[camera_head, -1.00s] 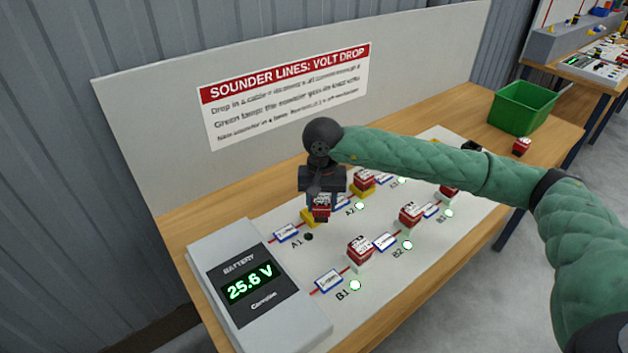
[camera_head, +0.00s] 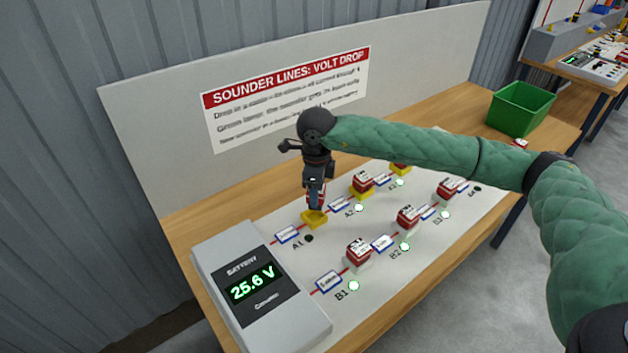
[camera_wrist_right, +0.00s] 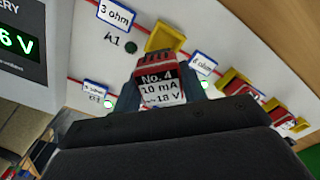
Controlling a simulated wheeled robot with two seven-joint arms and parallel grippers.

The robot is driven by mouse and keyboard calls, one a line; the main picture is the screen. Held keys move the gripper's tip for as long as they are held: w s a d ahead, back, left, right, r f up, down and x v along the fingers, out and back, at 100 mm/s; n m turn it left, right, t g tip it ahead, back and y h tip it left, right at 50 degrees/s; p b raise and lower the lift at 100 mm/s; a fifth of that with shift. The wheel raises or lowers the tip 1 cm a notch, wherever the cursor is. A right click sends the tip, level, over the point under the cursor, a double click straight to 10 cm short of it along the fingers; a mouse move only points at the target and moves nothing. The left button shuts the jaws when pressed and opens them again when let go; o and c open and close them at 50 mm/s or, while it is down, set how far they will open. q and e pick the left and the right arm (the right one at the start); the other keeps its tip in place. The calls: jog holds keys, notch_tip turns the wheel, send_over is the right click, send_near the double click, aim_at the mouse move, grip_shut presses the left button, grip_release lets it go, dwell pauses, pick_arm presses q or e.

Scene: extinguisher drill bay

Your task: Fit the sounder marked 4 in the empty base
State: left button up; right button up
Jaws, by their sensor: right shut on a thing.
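My right gripper (camera_head: 316,186) is shut on the red and white sounder marked No. 4 (camera_wrist_right: 160,88) and holds it upright above the board. The sounder also shows in the head view (camera_head: 316,198), partly covered by the jaws. Just below it is the empty yellow base (camera_head: 314,218) at A1, which also shows in the right wrist view (camera_wrist_right: 168,36). The sounder appears apart from the base, though the exact gap is hard to tell. The A1 lamp (camera_head: 309,238) is dark. My left gripper is not in view.
Other sounders stand along the board, including at A2 (camera_head: 362,183), B1 (camera_head: 358,253) and B2 (camera_head: 407,218). Their lamps are green. A battery box (camera_head: 258,285) stands at the near left. A green bin (camera_head: 520,108) is at the back right. My right arm crosses above the board.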

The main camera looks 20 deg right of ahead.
jog(key=m, duration=0.3)
jog(key=r+m+p, duration=0.1)
jog(key=m, duration=0.1)
jog(key=shift+w, duration=0.4)
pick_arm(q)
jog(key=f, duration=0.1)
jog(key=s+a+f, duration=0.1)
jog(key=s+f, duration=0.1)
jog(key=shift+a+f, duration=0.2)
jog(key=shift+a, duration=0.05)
pick_arm(e)
jog(key=m, duration=0.3)
jog(key=shift+w+a+r, duration=0.1)
jog(key=shift+w, duration=0.1)
jog(key=shift+f, duration=2.65)
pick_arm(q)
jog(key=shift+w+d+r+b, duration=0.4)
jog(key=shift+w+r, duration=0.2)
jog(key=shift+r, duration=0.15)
